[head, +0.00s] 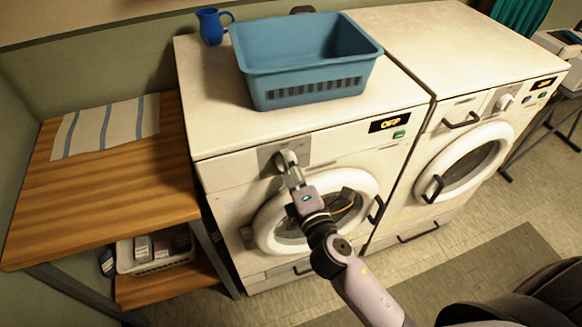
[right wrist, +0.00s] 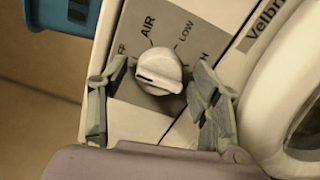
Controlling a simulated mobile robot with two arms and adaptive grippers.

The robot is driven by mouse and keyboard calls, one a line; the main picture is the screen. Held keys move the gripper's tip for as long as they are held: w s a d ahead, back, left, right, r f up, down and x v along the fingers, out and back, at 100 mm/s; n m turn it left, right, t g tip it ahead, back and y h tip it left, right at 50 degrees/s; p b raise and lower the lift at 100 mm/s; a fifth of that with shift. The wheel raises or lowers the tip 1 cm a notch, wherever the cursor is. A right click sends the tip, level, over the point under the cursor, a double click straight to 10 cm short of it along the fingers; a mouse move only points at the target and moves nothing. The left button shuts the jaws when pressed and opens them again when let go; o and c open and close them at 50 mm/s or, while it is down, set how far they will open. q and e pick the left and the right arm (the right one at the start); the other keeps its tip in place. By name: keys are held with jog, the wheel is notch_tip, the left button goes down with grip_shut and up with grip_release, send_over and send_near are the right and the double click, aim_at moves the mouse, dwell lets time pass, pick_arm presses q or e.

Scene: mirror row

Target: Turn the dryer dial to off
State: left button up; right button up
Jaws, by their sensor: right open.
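The dryer dial (right wrist: 160,70) is a round white knob with a raised ridge on a grey plate marked AIR, LOW and a partly hidden H. A further label to its left is mostly hidden by a finger. In the head view the dial (head: 287,158) is on the front of the left white machine (head: 230,176), whose display (head: 389,123) reads OFF. My right gripper (right wrist: 160,75) is open, one finger on each side of the dial, with visible gaps. In the head view the right gripper (head: 291,172) overlaps the dial's lower part. My left gripper is not in view.
A blue basket (head: 305,85) and blue mug (head: 211,27) stand on the left machine. A second white machine (head: 480,100) stands to its right. A wooden shelf table (head: 100,190) with a striped cloth (head: 105,126) is at left. The floor in front shows a grey mat (head: 480,285).

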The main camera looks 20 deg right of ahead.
jog(key=s, duration=0.7)
jog(key=shift+s, duration=0.3)
jog(key=shift+d, duration=0.1)
dwell(0.4)
jog(key=s+f+m+g, duration=0.3)
jog(key=f, duration=0.9)
jog(key=s+d+f+m+g, duration=0.1)
jog(key=s+f+m+g, duration=0.25)
jog(key=f, duration=0.95)
jog(key=s+f+m+g, duration=0.2)
jog(key=s+f+g, duration=0.15)
jog(key=f, duration=0.85)
jog(key=s+d+f+m+g, duration=0.2)
jog(key=s+f+m, duration=0.1)
jog(key=s+f, duration=0.3)
jog(key=s+d+f+m+g, duration=0.2)
jog(key=s+f, duration=0.3)
jog(key=s, duration=0.6)
jog(key=s+d+f+m+g, duration=0.3)
jog(key=s+f, duration=0.3)
jog(key=s, duration=0.2)
jog(key=shift+s+f+m+h, duration=0.3)
jog(key=shift+f+m, duration=0.05)
jog(key=shift+m, duration=0.5)
